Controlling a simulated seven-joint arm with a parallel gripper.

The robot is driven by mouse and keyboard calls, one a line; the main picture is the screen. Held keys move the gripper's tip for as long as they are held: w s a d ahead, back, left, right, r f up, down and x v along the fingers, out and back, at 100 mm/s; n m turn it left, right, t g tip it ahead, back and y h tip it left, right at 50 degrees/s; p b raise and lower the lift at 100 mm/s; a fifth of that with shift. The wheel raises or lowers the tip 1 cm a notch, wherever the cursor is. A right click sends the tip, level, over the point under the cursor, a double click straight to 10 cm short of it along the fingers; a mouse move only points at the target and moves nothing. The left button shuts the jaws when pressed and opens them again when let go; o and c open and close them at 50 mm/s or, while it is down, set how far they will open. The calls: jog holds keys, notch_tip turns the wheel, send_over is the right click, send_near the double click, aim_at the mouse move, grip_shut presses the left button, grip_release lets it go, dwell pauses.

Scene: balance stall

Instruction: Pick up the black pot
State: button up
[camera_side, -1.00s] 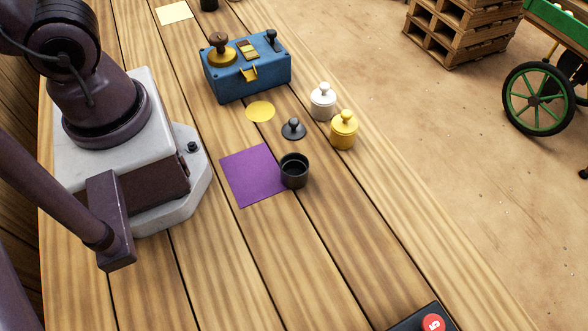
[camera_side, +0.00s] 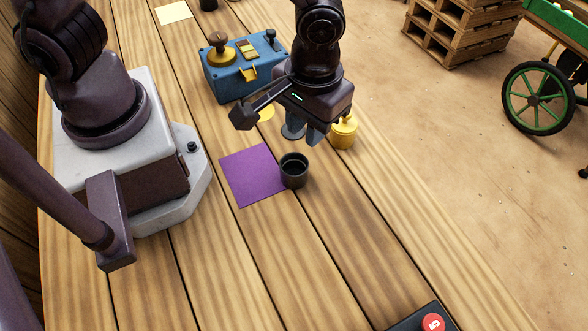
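The black pot (camera_side: 294,171) stands upright and open-topped at the right edge of a purple square (camera_side: 252,175) on the wooden table. Its top is uncovered. A dark grey lid (camera_side: 291,132) lies behind the pot, partly hidden by my gripper. My gripper (camera_side: 308,130) points down over the lid area, behind and slightly right of the pot. Its two grey-blue fingers look apart, with nothing visible between them. It does not appear to touch the pot.
A yellow lidded pot (camera_side: 344,132) stands close right of my gripper. A blue box (camera_side: 225,82) with a brass knob is behind left. A yellow disc (camera_side: 267,114) is partly covered. The table in front of the pot is clear up to a red-button box (camera_side: 433,323).

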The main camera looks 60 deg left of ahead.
aim_at(302, 183)
jog(key=shift+n, duration=0.4)
jog(key=f, duration=1.3)
jog(key=shift+s+a, duration=0.1)
jog(key=shift+a, duration=0.2)
grip_shut()
